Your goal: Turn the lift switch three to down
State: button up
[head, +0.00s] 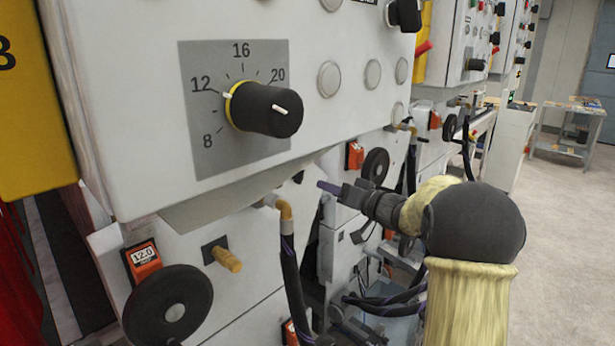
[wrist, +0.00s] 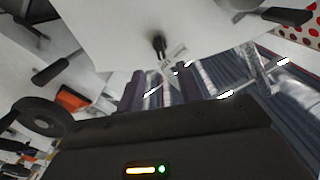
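My gripper (head: 328,187) reaches in under the overhanging white machine housing in the head view, its purple fingertip pointing left. In the wrist view my gripper (wrist: 161,85) shows two dark purple fingers standing apart with nothing visible between them. A small black switch or lever (wrist: 158,43) sticks out of a white panel just beyond the fingers, apart from them. A small pale label lies beside it, too blurred to read. I cannot tell whether this is lift switch three. No switch marked as a lift switch can be read in the head view.
The white housing (head: 130,120) overhangs close to my gripper and carries a large black dial knob (head: 265,109). Below are a black handwheel (head: 168,305), a brass-coloured handle (head: 226,259) and hoses (head: 290,275). Open floor (head: 560,225) lies to the right.

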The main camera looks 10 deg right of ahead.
aim_at(303, 177)
jog(key=p+x, duration=0.1)
jog(key=x, duration=0.7)
jog(key=shift+w+a+p, duration=0.1)
jog(key=shift+w+p, duration=0.1)
jog(key=shift+p, duration=0.15)
grip_shut()
